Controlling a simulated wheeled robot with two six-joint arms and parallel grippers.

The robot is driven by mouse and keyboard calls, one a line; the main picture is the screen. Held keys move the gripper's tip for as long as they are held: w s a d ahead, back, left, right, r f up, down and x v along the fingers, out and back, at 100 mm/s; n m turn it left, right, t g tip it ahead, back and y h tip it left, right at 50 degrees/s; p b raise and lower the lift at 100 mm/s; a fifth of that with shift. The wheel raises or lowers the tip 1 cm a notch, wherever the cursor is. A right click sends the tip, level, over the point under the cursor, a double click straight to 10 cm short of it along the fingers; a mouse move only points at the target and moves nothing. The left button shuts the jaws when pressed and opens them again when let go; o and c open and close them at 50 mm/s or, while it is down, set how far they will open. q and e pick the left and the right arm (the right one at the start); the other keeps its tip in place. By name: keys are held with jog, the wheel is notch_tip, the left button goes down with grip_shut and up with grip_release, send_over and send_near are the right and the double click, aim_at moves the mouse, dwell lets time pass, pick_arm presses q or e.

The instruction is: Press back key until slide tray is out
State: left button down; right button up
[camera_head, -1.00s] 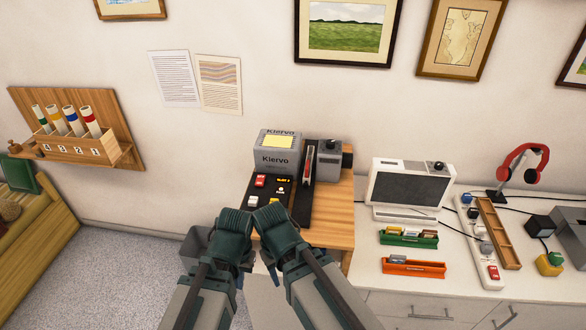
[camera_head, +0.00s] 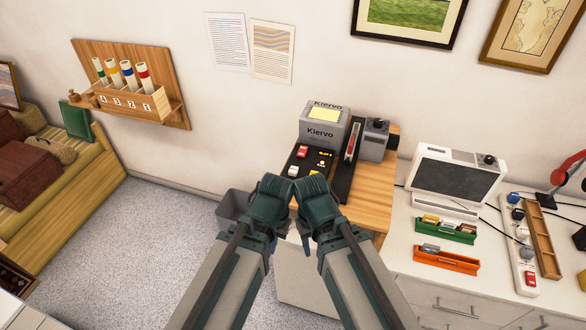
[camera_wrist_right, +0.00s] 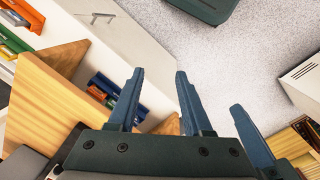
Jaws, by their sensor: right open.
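The grey Kiervo slide projector (camera_head: 320,131) stands on a wooden-topped stand (camera_head: 372,208) against the wall. Its black key panel (camera_head: 312,176) carries a red key (camera_head: 302,152), a white key (camera_head: 293,171) and small yellow marks. Key labels are too small to read. A narrow upright part with red and white (camera_head: 352,142), possibly the slide tray, stands beside the panel. My right gripper (camera_head: 307,246) hangs in front of the stand, mostly hidden by its wrist; the right wrist view shows it open and empty (camera_wrist_right: 160,75). My left wrist (camera_head: 268,205) hides most of the left gripper.
A white counter right of the stand holds a small screen (camera_head: 458,178), green (camera_head: 444,230) and orange (camera_head: 446,260) slide racks, and a power strip (camera_head: 524,250). A grey bin (camera_head: 234,204) stands left of the stand. A sofa (camera_head: 70,175) is at left; carpet between is clear.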

jog(key=shift+c, duration=0.3)
grip_shut()
dwell(1.3)
